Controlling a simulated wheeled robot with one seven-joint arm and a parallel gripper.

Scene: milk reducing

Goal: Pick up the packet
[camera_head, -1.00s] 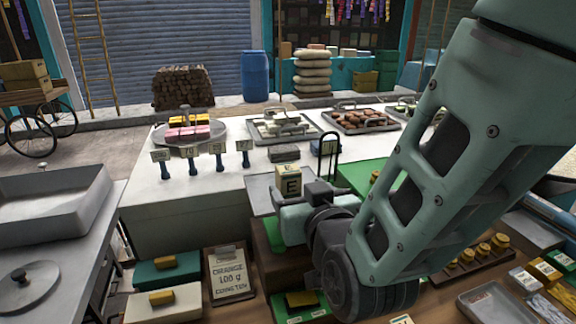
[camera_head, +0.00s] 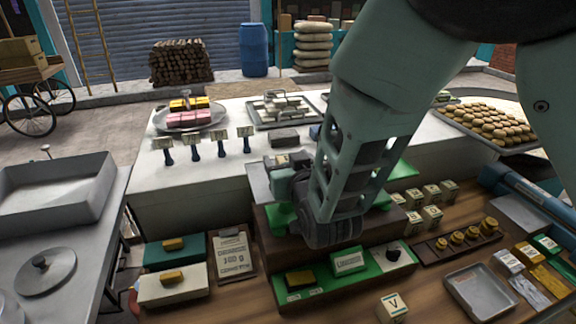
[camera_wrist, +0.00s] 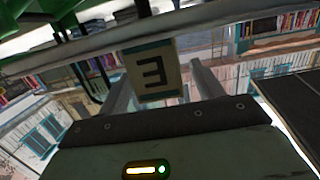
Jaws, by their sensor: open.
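A small beige packet with a dark letter E and a teal edge (camera_wrist: 152,70) shows in the wrist view. It appears between the two grey fingers of my gripper (camera_wrist: 162,88), with space visible on both sides. In the head view the packet (camera_head: 282,160) shows only in part, by the grey tray (camera_head: 257,181) on the counter. My gripper (camera_head: 287,176) is over that tray, mostly hidden by its own wrist and arm. Its fingers are open. I cannot tell the packet's exact depth between them.
Several lettered blocks (camera_head: 432,216) stand to the right of my arm, and a lone V block (camera_head: 391,307) is in front. A green board (camera_head: 343,276) with a label card lies below my wrist. Weights (camera_head: 472,234) and a metal tray (camera_head: 480,296) are at the right.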

